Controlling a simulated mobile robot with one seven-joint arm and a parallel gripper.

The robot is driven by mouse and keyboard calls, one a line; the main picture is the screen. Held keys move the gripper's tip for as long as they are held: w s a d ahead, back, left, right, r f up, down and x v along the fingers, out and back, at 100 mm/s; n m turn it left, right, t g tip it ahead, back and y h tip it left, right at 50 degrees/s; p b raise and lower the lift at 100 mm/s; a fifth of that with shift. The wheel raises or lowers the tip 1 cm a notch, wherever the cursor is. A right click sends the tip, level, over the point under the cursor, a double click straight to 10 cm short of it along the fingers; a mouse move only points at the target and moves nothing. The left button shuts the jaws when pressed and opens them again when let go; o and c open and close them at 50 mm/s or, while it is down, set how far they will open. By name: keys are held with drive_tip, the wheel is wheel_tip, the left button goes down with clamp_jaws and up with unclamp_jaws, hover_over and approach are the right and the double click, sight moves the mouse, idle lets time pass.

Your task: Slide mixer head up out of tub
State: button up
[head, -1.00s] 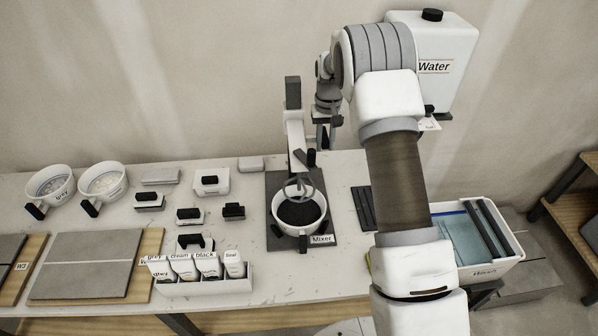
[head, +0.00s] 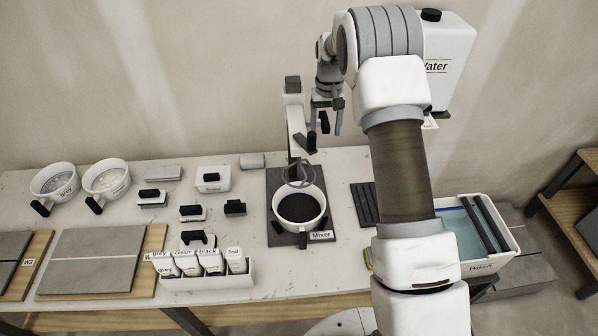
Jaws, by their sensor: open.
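The mixer (head: 293,110) stands on a dark base at the back middle of the table, with a white upright. Its head, with a grey ring-shaped beater (head: 299,172), hangs over the back rim of the tub. The white tub (head: 299,225) sits on the mixer base and holds dark material. The beater ring looks mostly above the tub rim; whether its lower end is clear is hard to tell. My gripper (head: 325,119) is open, pointing down just right of the mixer upright. A small dark part shows between its fingers; contact cannot be told.
The white water container (head: 450,60) is behind my arm at right. A washing bin (head: 500,240) stands at the right. Left of the mixer are sponges, small tools, a bottle rack (head: 210,284), two buckets and tiles. A dark ribbed mat (head: 364,204) lies right of the mixer.

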drive_tip(key=shift+r+p, duration=1.1)
drive_tip(key=shift+r, duration=2.4)
